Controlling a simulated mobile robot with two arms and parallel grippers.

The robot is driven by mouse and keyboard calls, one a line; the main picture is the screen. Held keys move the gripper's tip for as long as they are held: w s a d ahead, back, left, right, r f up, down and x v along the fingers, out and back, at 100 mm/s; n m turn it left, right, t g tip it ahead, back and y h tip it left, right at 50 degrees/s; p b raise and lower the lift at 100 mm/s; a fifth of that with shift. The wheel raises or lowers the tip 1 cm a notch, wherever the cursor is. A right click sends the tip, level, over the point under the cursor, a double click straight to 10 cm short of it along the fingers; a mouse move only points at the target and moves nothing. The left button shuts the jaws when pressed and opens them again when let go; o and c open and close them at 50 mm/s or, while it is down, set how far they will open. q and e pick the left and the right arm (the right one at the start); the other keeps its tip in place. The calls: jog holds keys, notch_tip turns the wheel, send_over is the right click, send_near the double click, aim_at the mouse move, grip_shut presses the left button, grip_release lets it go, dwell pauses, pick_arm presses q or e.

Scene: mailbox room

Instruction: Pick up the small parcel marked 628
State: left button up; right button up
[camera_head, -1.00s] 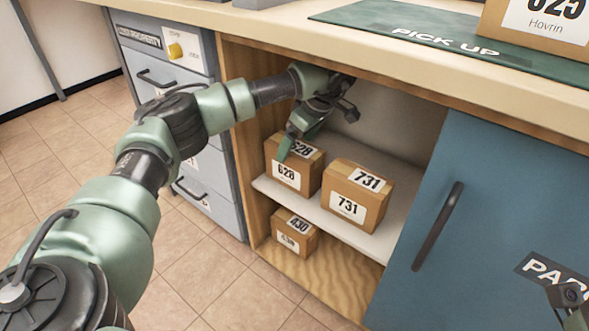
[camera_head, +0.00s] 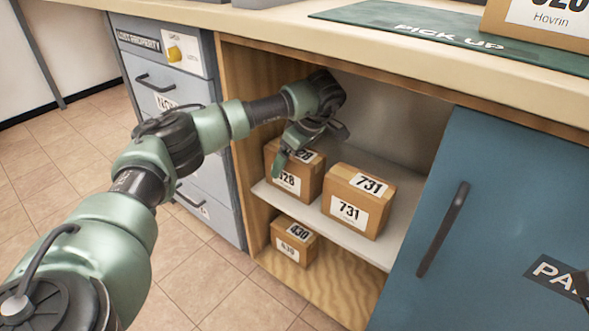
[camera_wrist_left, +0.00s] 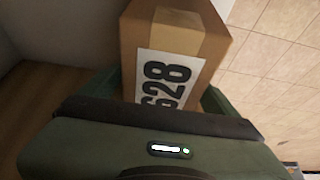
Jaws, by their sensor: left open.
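The small parcel marked 628 (camera_head: 311,183) is a brown cardboard box with white labels, standing on the white shelf inside the open cabinet, at its left side. In the left wrist view the parcel (camera_wrist_left: 190,35) lies straight ahead, its 628 label facing the camera. My left gripper (camera_head: 290,158) is open at the parcel, with a green finger in front of its label face. In the left wrist view green finger parts show on both sides of the box. Whether they touch it I cannot tell. My right gripper (camera_head: 583,285) shows only as a dark sliver at the right edge.
Parcel 731 (camera_head: 372,185) stands close right of 628 on the shelf (camera_head: 350,234). Parcel 430 (camera_head: 294,252) sits on the cabinet floor below. The counter edge (camera_head: 400,78) runs above. A blue door (camera_head: 480,220) covers the right side, and grey drawers (camera_head: 165,90) stand left.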

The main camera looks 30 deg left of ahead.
pick_arm(q)
jog(key=shift+f, duration=0.15)
dwell(0.3)
grip_shut()
